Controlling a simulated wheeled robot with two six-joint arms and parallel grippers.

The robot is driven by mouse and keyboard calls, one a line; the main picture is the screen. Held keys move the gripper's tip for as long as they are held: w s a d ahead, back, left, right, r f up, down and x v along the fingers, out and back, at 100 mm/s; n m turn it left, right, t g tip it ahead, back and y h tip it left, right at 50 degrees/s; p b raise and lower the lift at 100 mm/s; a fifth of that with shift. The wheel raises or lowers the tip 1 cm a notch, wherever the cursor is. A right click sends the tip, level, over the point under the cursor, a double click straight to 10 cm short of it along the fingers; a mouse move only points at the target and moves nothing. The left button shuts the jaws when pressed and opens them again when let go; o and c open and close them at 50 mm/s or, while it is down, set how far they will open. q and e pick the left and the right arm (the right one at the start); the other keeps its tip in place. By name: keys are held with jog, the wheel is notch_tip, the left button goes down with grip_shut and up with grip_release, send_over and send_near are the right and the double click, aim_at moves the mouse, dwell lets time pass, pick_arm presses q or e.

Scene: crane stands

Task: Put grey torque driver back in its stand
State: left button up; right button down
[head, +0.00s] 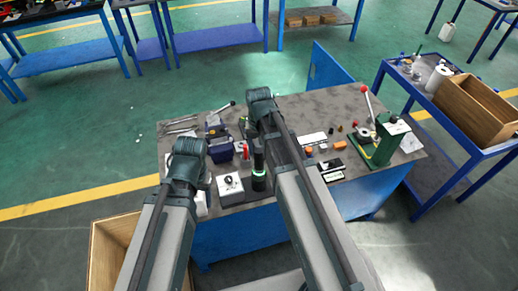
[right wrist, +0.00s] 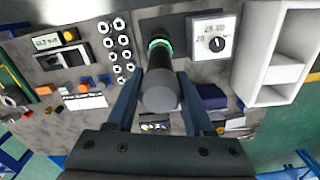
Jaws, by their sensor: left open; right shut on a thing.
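The grey torque driver (right wrist: 160,92) is between the two fingers of my right gripper (right wrist: 158,104), which is shut on it. Its round grey end faces the right wrist camera. A glowing green ring (right wrist: 158,43) shows at its far end, over a dark patch on the table. In the head view a dark upright cylinder (head: 258,158) with a green band stands beside my right arm. I cannot tell whether the driver's lower end touches a stand. My left gripper (head: 204,183) is open and empty above the table's left part, partly hidden by its own wrist.
A white box with a black dial (head: 230,184) stands close left of the driver; it also shows in the right wrist view (right wrist: 214,38). A white tray (right wrist: 240,75) and several round sockets (right wrist: 122,42) flank it. A green press (head: 385,140) stands on the table's right.

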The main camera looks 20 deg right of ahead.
jog(key=shift+f, duration=0.4)
jog(key=shift+c, duration=1)
grip_release()
jog(key=shift+r, duration=0.1)
jog(key=shift+r+p, duration=2.35)
jog(key=shift+r, duration=0.2)
notch_tip(320, 180, up, 14)
jog(key=p, duration=1.4)
jog(key=s+a+f+n+b, duration=0.3)
jog(key=s+a+f+b, duration=0.2)
jog(key=s+f+b, duration=0.2)
jog(key=s+a+f+n+h+b, duration=0.1)
jog(key=s+a+f+n+b, duration=0.2)
jog(key=s+a+f+b, duration=0.2)
notch_tip(320, 180, down, 4)
jog(key=s+b, duration=0.2)
jog(key=b, duration=0.1)
jog(key=shift+a+r+b, duration=0.2)
jog(key=shift+a+b, duration=0.05)
jog(key=shift+b, duration=0.1)
